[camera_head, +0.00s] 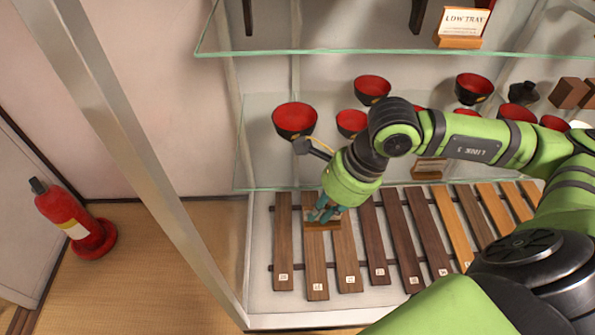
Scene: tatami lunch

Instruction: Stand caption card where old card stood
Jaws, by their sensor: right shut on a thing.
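My right gripper (322,212) reaches down over the left part of the row of wooden slats on the lowest level of the display case. It is shut on a small card in a wooden base (312,225), seen just below its fingers. The fingers and wrist hide most of this card, so I cannot read it or tell whether its base touches the slats. Another wooden card stand (430,168) is partly hidden behind my right arm on the middle shelf. My left gripper is not in view.
A LOW TRAY card (463,24) stands on the upper glass shelf (340,51). Several red-and-black bowls (294,120) are on the middle shelf. Numbered slats (392,235) fill the lowest level. A case post (130,130) and a fire extinguisher (70,217) are at left.

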